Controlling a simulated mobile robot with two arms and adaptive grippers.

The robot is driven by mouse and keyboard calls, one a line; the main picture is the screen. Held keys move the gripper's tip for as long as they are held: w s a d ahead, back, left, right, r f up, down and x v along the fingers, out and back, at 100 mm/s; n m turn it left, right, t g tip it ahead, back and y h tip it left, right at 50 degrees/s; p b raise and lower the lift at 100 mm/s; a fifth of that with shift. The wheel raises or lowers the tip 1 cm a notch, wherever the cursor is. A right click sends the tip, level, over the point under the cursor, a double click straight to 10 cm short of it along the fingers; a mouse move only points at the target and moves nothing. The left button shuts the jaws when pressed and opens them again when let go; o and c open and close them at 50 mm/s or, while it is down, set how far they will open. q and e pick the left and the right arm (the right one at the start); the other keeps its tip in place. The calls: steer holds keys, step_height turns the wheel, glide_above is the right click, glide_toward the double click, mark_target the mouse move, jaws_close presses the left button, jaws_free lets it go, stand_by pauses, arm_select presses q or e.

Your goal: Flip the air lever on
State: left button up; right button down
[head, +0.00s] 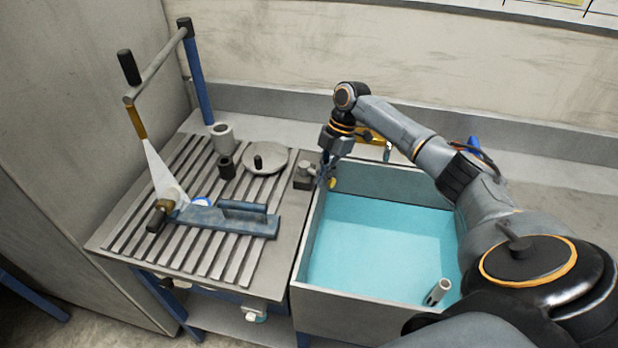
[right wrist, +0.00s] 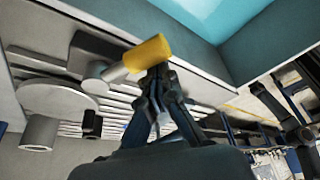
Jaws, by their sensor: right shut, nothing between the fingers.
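In the right wrist view, the yellow cylindrical lever end (right wrist: 148,53) sticks out from a round grey stem (right wrist: 97,78). My left gripper is not in view.
The tank (head: 385,245) of blue water lies right of the table. On the slatted table (head: 130,225) are a blue-grey handled tool (head: 228,218), a round lidded disc (head: 264,157) and a grey cup (head: 222,138). A jointed arm on a blue post (head: 198,75) rises at the left.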

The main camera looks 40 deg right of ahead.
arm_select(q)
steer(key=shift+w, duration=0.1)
arm_select(e)
steer(key=shift+d, duration=0.45)
steer(key=shift+w+d, duration=0.1)
steer(key=shift+d, duration=0.05)
